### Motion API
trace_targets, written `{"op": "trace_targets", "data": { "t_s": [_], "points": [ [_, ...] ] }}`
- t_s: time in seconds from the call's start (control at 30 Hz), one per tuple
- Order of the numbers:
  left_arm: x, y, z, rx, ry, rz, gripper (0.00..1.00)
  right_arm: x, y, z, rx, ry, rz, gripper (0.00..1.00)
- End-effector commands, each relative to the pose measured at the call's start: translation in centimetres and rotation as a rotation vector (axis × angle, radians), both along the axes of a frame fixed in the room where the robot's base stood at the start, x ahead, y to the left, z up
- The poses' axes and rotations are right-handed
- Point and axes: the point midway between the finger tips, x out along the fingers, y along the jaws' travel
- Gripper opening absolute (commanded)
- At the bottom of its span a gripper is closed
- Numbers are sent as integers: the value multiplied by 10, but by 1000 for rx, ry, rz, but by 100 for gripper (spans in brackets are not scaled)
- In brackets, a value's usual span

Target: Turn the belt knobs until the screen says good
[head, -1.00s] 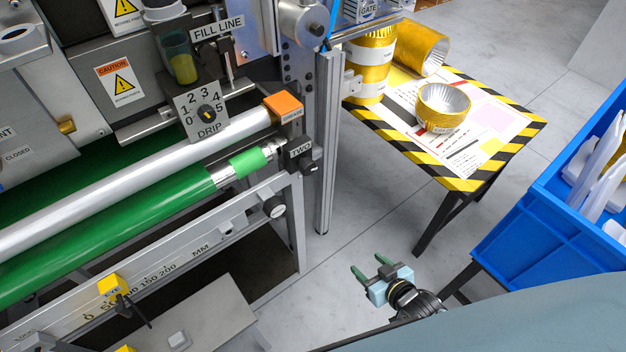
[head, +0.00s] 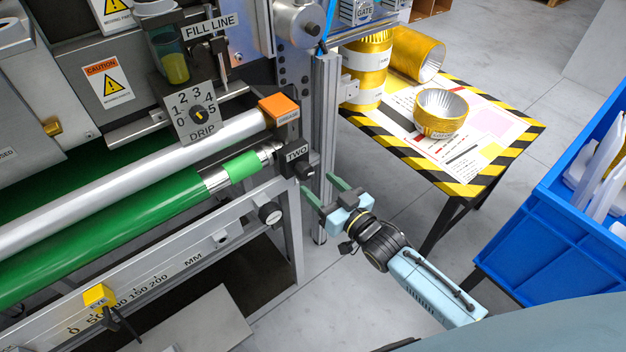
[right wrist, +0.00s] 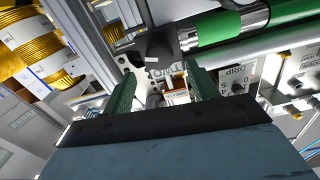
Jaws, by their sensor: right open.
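A black block labelled TWO (head: 297,153) with a dark knob (head: 307,171) sits at the right end of the green belt roller (head: 120,222). My right gripper (head: 322,188) is open and empty, with its two green fingers just below and to the right of that knob, apart from it as far as I can tell. In the right wrist view a dark knob (right wrist: 153,48) shows ahead, between the gripper's fingertips (right wrist: 160,76). A second black knob (head: 270,213) is on the grey frame below the roller. No screen shows, and my left gripper is out of view.
An upright metal post (head: 325,140) stands close behind my right gripper. A striped table (head: 470,180) with gold foil cups (head: 441,112) is at right, and a blue bin (head: 540,240) is further right. Grey floor between them is open.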

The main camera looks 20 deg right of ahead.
Motion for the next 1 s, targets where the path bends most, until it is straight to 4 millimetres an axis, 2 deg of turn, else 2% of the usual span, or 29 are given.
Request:
{"op": "trace_targets", "data": {
  "t_s": [0.03,0.2,0.6,0.93,1.0],
  "points": [
    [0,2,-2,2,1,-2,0,9,3,0,1,-2,1,59],
    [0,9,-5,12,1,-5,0,27,10,-1,1,0,0,59],
    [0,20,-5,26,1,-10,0,33,12,0,0,1,0,59],
    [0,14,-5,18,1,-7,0,33,12,0,0,1,0,16],
    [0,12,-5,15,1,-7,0,33,12,0,-2,0,0,14]
  ]
}}
